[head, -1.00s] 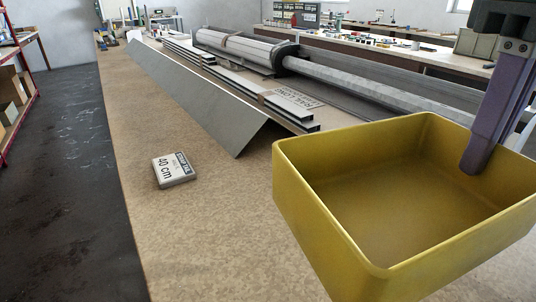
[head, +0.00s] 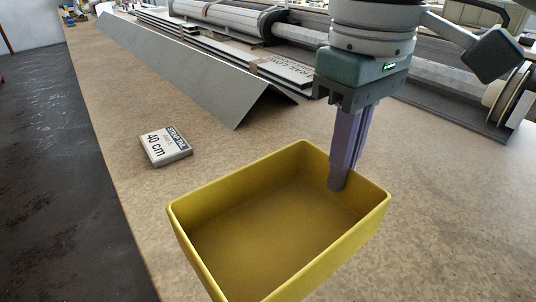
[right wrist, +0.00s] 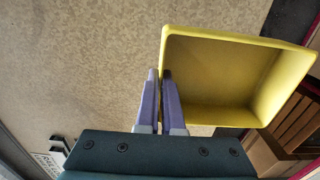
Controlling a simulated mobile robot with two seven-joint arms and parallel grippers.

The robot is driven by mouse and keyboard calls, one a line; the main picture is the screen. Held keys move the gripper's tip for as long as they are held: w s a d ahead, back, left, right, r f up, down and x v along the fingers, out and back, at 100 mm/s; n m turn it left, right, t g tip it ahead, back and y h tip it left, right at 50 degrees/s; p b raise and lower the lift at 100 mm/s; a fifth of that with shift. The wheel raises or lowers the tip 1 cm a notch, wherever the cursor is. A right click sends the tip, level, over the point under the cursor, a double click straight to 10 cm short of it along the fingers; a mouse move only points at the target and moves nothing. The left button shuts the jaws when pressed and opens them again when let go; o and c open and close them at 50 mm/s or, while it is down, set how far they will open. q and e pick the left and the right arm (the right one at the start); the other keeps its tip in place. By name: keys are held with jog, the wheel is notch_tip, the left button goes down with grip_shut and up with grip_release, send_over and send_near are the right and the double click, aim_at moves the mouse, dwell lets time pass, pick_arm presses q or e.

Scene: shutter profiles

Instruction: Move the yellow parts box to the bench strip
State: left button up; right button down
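The yellow parts box (head: 215,265) is open-topped and looks empty, low in the middle of the head view. My right gripper (head: 340,186) points down at its far right wall, with its fingers closed about the rim. In the right wrist view the two fingers (right wrist: 160,82) straddle the near wall of the yellow box (right wrist: 235,40), one inside and one outside. I cannot tell whether the box's base touches the bench. The speckled tan bench top (head: 115,165) runs away from me. My left gripper is not in view.
A small sign block reading "40 cm" (head: 165,146) lies on the bench left of the box. A long grey angled profile (head: 190,70) and stacked profiles (head: 240,58) lie behind it. The bench's left edge drops to dark floor (head: 55,150). Bench space around the sign is clear.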

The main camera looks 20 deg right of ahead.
notch_tip(320, 180, down, 10)
jog(key=shift+f+b, duration=0.2)
jog(key=shift+b, duration=0.6)
jog(key=shift+f, duration=0.1)
jog(key=c, duration=1.1)
grip_release()
jog(key=shift+o, duration=0.2)
notch_tip(320, 180, up, 12)
jog(key=shift+r+p, duration=0.15)
jog(key=shift+p, duration=1)
